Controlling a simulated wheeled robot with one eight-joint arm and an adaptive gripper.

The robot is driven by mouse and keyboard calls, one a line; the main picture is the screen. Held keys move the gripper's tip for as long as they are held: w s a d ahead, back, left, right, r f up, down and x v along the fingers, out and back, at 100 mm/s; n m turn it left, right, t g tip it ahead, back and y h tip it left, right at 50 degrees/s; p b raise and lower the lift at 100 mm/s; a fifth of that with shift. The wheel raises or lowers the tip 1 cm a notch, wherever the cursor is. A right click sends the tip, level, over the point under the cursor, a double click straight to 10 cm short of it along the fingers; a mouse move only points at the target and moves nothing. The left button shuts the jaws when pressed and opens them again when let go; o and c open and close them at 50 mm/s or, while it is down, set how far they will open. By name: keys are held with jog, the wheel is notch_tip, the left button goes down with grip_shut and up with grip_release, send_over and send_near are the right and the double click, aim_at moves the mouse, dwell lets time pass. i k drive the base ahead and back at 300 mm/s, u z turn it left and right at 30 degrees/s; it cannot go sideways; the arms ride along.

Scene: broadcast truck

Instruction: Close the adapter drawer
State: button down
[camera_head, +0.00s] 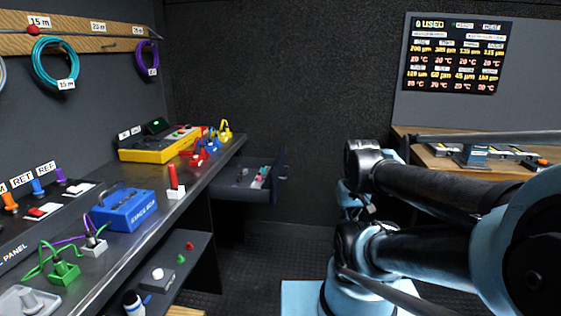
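The adapter drawer (236,193) is a dark grey drawer under the right end of the long bench. It stands open, pulled out to the right, with several small coloured pieces inside. Its front carries a small handle (283,173) on the right side. My arm, black and light blue, fills the right part of the view. A small metallic part below its upper joint may be my gripper (370,208). It is partly hidden by my arm, and its fingers cannot be made out. It appears right of the drawer front, with a gap between them in the picture.
The long bench (140,235) on the left carries a blue box (124,208), a yellow console (158,145) and several connectors. A lower shelf (165,270) holds small parts. A wooden desk (425,165) stands at the right. Dark floor (255,250) is clear before the drawer.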

aim_at(268, 191)
jog(key=u, duration=0.35)
jog(key=i, duration=1)
